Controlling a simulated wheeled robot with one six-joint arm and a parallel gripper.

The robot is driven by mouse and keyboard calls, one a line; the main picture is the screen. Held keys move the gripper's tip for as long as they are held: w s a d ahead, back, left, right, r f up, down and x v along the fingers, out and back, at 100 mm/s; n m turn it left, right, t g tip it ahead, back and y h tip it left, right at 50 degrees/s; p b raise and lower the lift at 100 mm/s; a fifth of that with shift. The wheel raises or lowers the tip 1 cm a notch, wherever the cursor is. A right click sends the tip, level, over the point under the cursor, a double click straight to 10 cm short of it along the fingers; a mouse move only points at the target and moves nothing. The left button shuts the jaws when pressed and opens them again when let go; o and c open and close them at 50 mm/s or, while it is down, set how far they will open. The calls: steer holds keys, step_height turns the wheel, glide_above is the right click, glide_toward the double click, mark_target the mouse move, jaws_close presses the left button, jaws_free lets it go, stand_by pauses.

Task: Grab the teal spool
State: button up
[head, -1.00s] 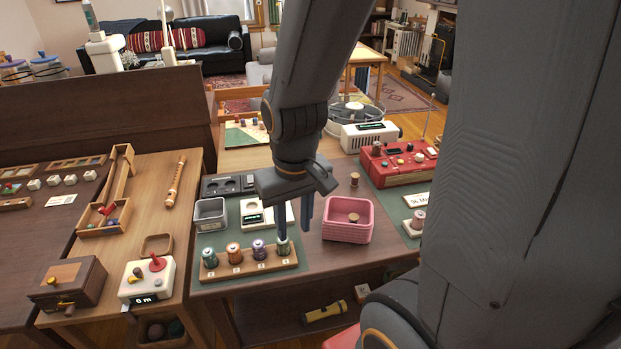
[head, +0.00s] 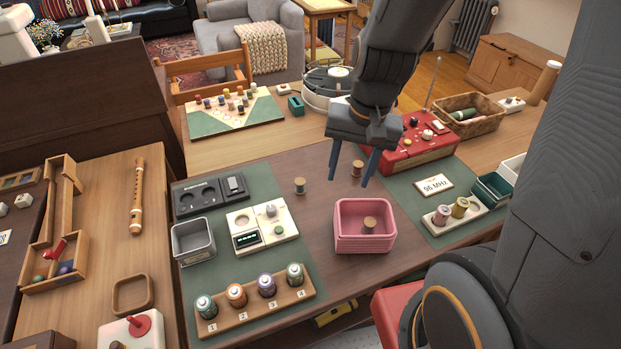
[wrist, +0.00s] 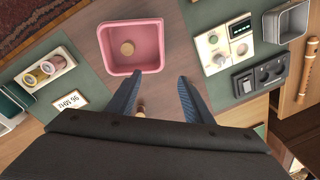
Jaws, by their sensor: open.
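Small wooden spools stand around a pink bin (head: 347,246). One with dull grey-green thread (head: 299,186) stands on the brown table left of my gripper and may be the teal spool; its colour is hard to tell. A brownish spool (head: 357,168) stands behind the bin, between my fingertips in the picture. A tan spool (head: 370,225) is inside the bin; it also shows in the wrist view (wrist: 127,48). My gripper (head: 363,178) is open and empty above the table behind the bin. In the wrist view its fingers (wrist: 160,92) are apart, with a spool (wrist: 140,109) partly hidden by the left one.
A wooden rack (head: 256,318) at the front holds several numbered, coloured cylinders, number 1 teal (head: 205,308). A grey bin (head: 193,241) and a white device (head: 262,228) stand left. A red radio (head: 415,145) and a spool tray (head: 456,219) stand right.

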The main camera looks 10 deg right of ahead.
steer(key=w+a+f+m+y, duration=0.2)
steer(key=w+a+f+m, duration=0.1)
steer(key=w+m, duration=0.3)
steer(key=m+y, duration=0.1)
steer(key=m, duration=0.9)
glide_toward(301, 181)
step_height(301, 181, down, 2)
steer(key=shift+a+f+m, duration=0.4)
steer(key=shift+f, duration=0.4)
steer(key=shift+a+x, duration=0.1)
steer(key=shift+x, duration=1.6)
steer(key=shift+a+x, duration=0.15)
steer(key=shift+x, duration=1.55)
steer(key=shift+w+r, duration=0.1)
steer(key=shift+c, duration=0.2)
steer(key=c, duration=1.1)
